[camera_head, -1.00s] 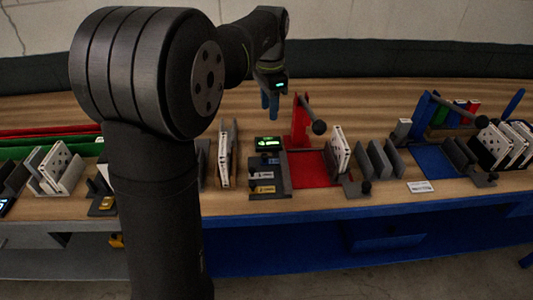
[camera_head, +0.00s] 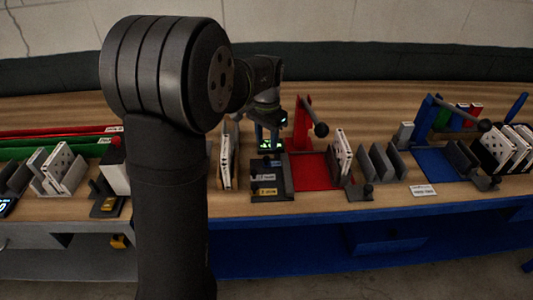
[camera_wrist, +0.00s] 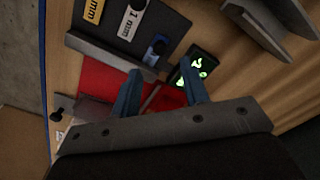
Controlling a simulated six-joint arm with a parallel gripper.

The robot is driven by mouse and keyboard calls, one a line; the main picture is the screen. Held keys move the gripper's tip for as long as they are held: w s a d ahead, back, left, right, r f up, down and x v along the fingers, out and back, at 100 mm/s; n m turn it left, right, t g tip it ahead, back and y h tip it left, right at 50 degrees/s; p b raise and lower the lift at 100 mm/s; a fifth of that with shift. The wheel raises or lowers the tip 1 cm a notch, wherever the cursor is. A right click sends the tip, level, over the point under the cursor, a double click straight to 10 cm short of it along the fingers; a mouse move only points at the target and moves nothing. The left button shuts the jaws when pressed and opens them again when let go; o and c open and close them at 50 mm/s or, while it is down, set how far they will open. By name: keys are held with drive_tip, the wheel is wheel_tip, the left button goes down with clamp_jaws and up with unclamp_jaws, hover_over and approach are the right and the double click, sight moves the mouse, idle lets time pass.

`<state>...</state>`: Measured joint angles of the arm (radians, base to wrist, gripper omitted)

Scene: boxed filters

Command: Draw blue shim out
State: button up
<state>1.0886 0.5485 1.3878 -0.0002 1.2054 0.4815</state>
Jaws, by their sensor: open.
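A dark shim holder (camera_head: 285,190) stands on the bench left of a red plate. In the wrist view the holder (camera_wrist: 112,48) carries a yellow tag (camera_wrist: 93,10), a white "1 mm" tag (camera_wrist: 131,20) and a small blue piece (camera_wrist: 155,49), which appears to be the blue shim. My gripper (camera_head: 268,140) is over the back end of the holder, by the green-lit display. In the wrist view my gripper (camera_wrist: 160,88) is open, its two blue fingers apart with nothing between them. The blue piece lies just beyond the fingertips, apart from them.
The lit display (camera_wrist: 198,70) is close to the right finger. A red lever press (camera_head: 303,125) with its red plate (camera_head: 312,172) stands to the right.

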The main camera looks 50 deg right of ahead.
sight(267, 157)
wheel_tip(267, 157, down, 6)
drive_tip(key=shift+f, duration=0.2)
drive_tip(key=shift+c, duration=0.2)
